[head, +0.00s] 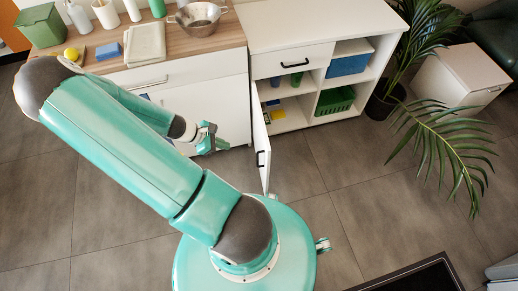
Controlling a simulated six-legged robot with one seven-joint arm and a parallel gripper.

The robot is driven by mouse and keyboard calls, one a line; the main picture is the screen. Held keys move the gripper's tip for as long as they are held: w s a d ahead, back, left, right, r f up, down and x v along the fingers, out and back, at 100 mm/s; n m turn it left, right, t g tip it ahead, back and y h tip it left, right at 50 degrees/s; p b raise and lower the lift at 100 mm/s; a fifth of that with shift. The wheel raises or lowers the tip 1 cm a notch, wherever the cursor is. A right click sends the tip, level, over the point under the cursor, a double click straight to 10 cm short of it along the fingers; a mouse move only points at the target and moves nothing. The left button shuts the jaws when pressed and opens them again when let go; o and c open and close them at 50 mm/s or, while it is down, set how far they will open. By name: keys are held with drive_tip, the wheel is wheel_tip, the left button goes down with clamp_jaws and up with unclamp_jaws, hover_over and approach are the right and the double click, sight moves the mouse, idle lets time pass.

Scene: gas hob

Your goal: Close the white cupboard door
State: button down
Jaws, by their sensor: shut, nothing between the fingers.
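The white cupboard door (261,143) stands wide open, swung out from the left side of the white cupboard (310,28). Its edge and a black handle face me. Behind it the open compartment shows a few small items on its shelves. My gripper (221,144) is shut and empty. It is to the left of the door, in front of the neighbouring white cabinet, with a small gap in the picture between its fingertips and the door. Whether it is level with the door is hard to tell.
A closed drawer (292,61) is above the opening. Open shelves with a blue box (347,64) and a green basket (335,99) are to its right. A potted palm (438,130) stands further right.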

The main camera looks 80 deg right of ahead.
drive_tip(key=s+d+f, duration=0.6)
drive_tip(key=s+f, duration=0.2)
drive_tip(key=s, duration=0.3)
drive_tip(key=shift+s, duration=0.4)
drive_tip(key=shift+f, duration=0.15)
drive_tip(key=shift+s+d+n, duration=0.15)
drive_tip(key=shift+s+n, duration=0.05)
drive_tip(key=shift+n, duration=0.1)
